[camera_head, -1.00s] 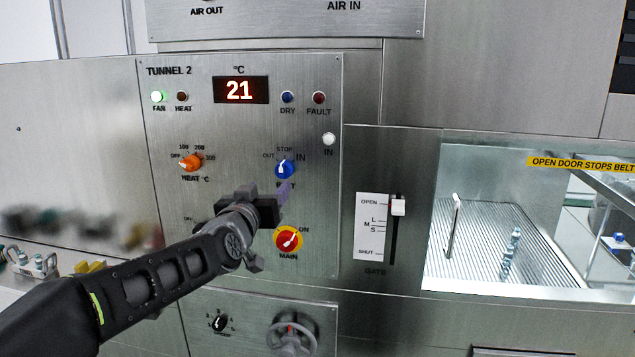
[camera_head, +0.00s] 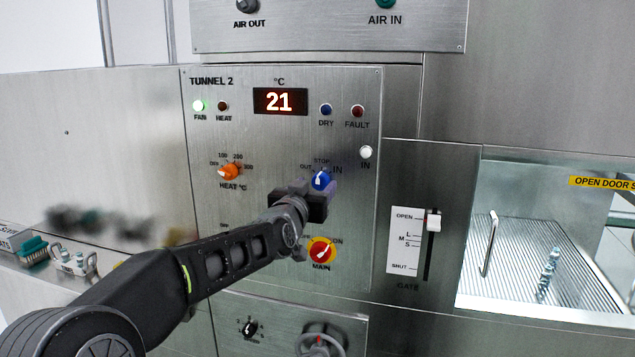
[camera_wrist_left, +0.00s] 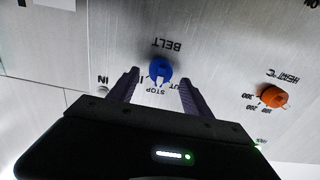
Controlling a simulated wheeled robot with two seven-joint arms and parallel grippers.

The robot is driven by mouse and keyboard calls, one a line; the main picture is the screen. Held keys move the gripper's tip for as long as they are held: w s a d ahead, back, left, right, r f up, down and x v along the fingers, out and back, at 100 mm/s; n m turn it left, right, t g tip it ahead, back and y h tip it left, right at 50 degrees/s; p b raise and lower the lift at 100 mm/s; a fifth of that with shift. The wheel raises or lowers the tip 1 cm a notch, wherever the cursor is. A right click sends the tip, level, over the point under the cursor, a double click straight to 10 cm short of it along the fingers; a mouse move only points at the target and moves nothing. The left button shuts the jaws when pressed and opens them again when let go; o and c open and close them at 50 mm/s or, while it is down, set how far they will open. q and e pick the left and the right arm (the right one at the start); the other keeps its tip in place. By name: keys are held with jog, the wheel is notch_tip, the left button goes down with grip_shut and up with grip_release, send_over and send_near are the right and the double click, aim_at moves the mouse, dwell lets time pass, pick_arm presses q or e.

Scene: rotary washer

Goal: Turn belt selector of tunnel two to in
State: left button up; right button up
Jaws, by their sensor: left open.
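The belt selector of tunnel two is a blue round knob (camera_head: 321,181) on the steel Tunnel 2 panel, marked OUT, STOP and IN. Its white pointer looks turned up toward STOP. My left gripper (camera_head: 313,194) is in front of the knob and hides its lower part and the BELT label. In the left wrist view the knob (camera_wrist_left: 160,69) shows between the two spread, open fingers (camera_wrist_left: 159,78), with a gap on both sides. I cannot tell how far the fingertips are from the panel. My right gripper is not in view.
The orange heat knob (camera_head: 229,172) is left of the belt knob, and the red main switch (camera_head: 321,251) is just below my gripper. The white IN lamp (camera_head: 365,152) is up and right. The gate slider (camera_head: 433,222) stands further right.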

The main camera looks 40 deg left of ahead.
aim_at(320, 182)
pick_arm(q)
jog(key=shift+x, duration=1.3)
grip_shut()
